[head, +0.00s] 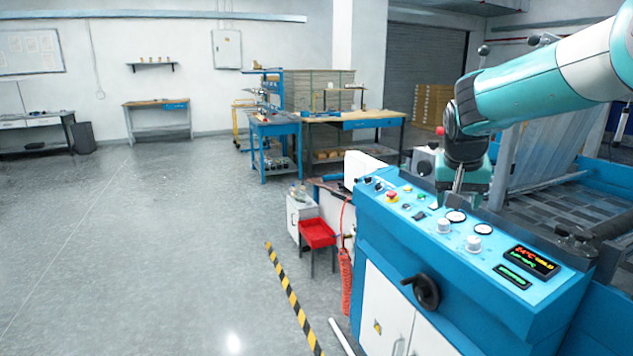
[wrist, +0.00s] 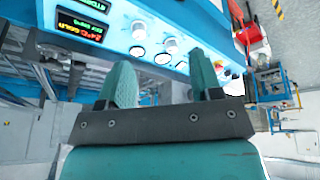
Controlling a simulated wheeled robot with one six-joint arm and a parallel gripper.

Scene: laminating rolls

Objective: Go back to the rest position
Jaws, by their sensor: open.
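My gripper (head: 459,203) hangs at the end of my teal and white arm, over the back part of the blue control panel (head: 398,221) in the head view. In the wrist view my gripper (wrist: 162,82) shows two teal fingers spread apart with nothing between them. Beyond the fingers are the panel's white knobs and gauges, and the lit display (wrist: 80,28). In the head view the fingertips are small and partly merge with the panel behind them, so I cannot tell their exact height above it.
The blue machine (head: 570,326) fills the right, with a black handwheel (head: 426,291) on its front. Workbenches (head: 352,122) stand behind. A yellow-black floor stripe (head: 290,293) borders wide clear floor at left.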

